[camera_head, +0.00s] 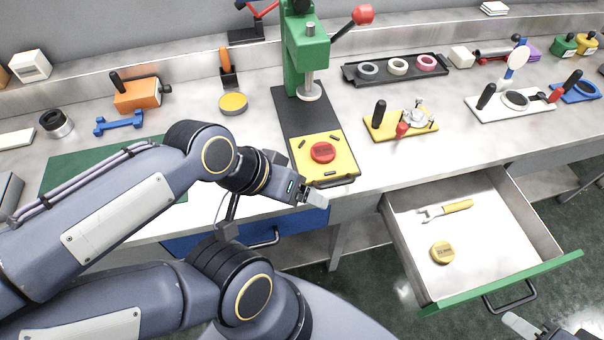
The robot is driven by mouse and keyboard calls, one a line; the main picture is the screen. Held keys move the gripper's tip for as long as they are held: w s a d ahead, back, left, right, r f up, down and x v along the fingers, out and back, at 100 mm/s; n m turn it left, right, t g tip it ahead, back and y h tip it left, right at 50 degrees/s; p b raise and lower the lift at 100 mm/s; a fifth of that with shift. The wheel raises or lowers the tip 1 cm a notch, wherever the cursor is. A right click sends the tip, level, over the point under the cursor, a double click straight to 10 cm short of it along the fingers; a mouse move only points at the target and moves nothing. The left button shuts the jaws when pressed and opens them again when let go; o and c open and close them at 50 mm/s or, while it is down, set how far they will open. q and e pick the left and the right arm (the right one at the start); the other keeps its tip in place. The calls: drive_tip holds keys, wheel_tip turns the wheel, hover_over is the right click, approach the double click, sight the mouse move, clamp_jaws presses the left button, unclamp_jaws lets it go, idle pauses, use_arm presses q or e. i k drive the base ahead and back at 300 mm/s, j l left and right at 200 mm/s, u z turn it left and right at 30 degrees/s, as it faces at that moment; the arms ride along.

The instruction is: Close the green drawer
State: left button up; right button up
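The green drawer (500,285) is pulled out at the right, below the bench top. Its green front has a dark bar handle (513,300). Inside lie a yellow-handled wrench (446,210) and a round yellow tin (442,252). My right gripper (553,331) is at the bottom right edge, just in front of the drawer front and right of the handle. Its fingers look apart with nothing between them; most of it is cut off. My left gripper (310,196) is over the bench's front edge, left of the drawer, and its finger gap is unclear.
A shut blue drawer (225,238) is under the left gripper. A green press (306,50) stands on the bench, with a yellow plate (322,160) at its foot. A yellow clamp fixture (400,125) and a white board (510,104) stand behind the open drawer. Floor is clear around the drawer.

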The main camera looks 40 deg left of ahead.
sight(500, 242)
drive_tip(key=k+z, duration=0.15)
drive_tip(key=z, duration=0.25)
drive_tip(key=k+l+z, duration=0.15)
drive_tip(key=z, duration=0.3)
